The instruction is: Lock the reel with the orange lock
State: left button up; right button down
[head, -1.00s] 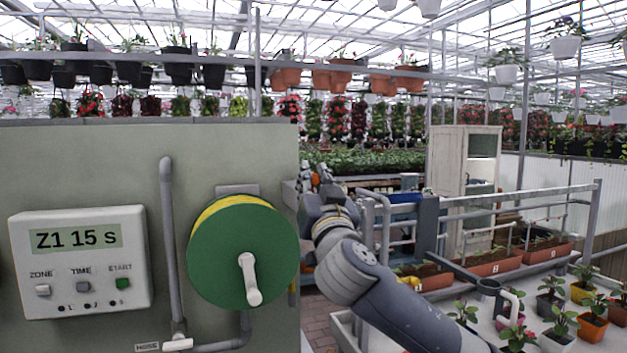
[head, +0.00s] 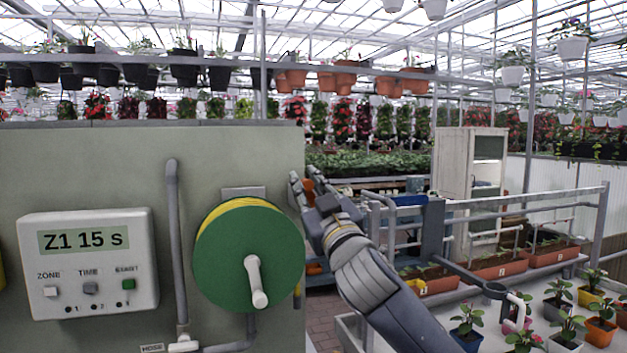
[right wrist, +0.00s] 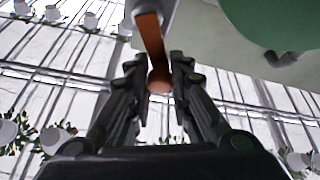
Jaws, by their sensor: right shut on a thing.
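The reel is a green disc (head: 238,262) with yellow hose (head: 228,208) wound behind it and a white crank handle (head: 256,281). It is mounted at the right of a grey-green panel. The orange lock (head: 308,186) is at the panel's right edge, mostly hidden by my right gripper (head: 304,178). In the right wrist view the lock (right wrist: 151,38) is an orange-brown bar with a rounded end, extending from a grey mount (right wrist: 148,8). My right gripper (right wrist: 160,74) is shut on its rounded end. The reel's edge (right wrist: 275,20) shows at upper right there. My left gripper is not in view.
A control box (head: 90,262) reading "Z1 15 s" and a grey pipe (head: 174,240) are on the panel left of the reel. A metal railing (head: 530,195) and a bench with potted plants (head: 600,325) stand at the right.

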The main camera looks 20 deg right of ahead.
jog(key=shift+a+n+y+p, duration=0.15)
jog(key=shift+n+y+p, duration=0.25)
jog(key=shift+n, duration=0.4)
jog(key=shift+a+f+n+g+y+p, duration=0.4)
jog(key=shift+f+n+g+y+p, duration=0.35)
jog(key=shift+n+p, duration=1.75)
jog(key=shift+a+f+n+g+y+p, duration=0.4)
jog(key=shift+f+n+g+y+p, duration=0.4)
jog(key=shift+n+p, duration=1.7)
jog(key=shift+a+f+n+g+y+p, duration=0.4)
jog(key=shift+f+n+g+y+p, duration=0.35)
jog(key=shift+n+p, duration=1.7)
jog(key=c, duration=1.4)
grip_release()
jog(key=shift+c, duration=0.2)
jog(key=v, duration=1.2)
